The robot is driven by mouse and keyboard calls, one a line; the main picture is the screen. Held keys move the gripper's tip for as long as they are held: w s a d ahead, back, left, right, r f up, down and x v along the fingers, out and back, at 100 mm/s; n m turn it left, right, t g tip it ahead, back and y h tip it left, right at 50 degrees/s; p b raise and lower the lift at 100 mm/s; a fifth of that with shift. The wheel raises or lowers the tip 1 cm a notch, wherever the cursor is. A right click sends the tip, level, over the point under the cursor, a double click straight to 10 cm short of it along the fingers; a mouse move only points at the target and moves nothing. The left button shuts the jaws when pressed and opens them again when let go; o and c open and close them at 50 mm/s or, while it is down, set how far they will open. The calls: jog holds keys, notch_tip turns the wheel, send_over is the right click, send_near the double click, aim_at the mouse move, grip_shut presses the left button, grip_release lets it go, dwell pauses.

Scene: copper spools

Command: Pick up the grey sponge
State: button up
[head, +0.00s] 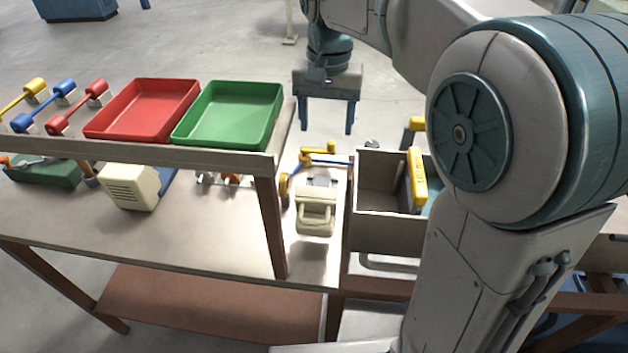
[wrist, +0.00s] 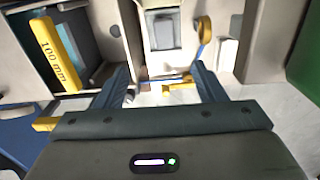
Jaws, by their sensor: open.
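My gripper (head: 324,120) is open and empty, pointing down above the far side of the workbench. In the wrist view, my gripper (wrist: 159,72) has its two fingers wide apart, with nothing between the tips. I cannot pick out the grey sponge for sure. A small grey patch (head: 321,182) shows at the far end of a cream device with a handle (head: 316,213). In the wrist view a grey rectangle (wrist: 166,33) shows within the cream device; I cannot tell whether it is the sponge or part of the device.
A red tray (head: 145,110) and a green tray (head: 228,115) stand on the raised shelf (head: 150,148). A wooden bin (head: 384,234) with a yellow 100 mm block (head: 416,178) stands right of the device. Yellow and blue tools (head: 318,150) lie behind the device.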

jog(key=f+b, duration=0.1)
jog(key=f, duration=0.1)
jog(key=b, duration=0.3)
send_over(321, 185)
jog(key=f, duration=1)
jog(key=shift+s+a, duration=0.15)
jog(key=shift+s, duration=0.05)
jog(key=shift+w+f+p, duration=0.15)
jog(key=shift+f+p, duration=0.15)
jog(key=shift+f, duration=2.4)
jog(key=c, duration=1)
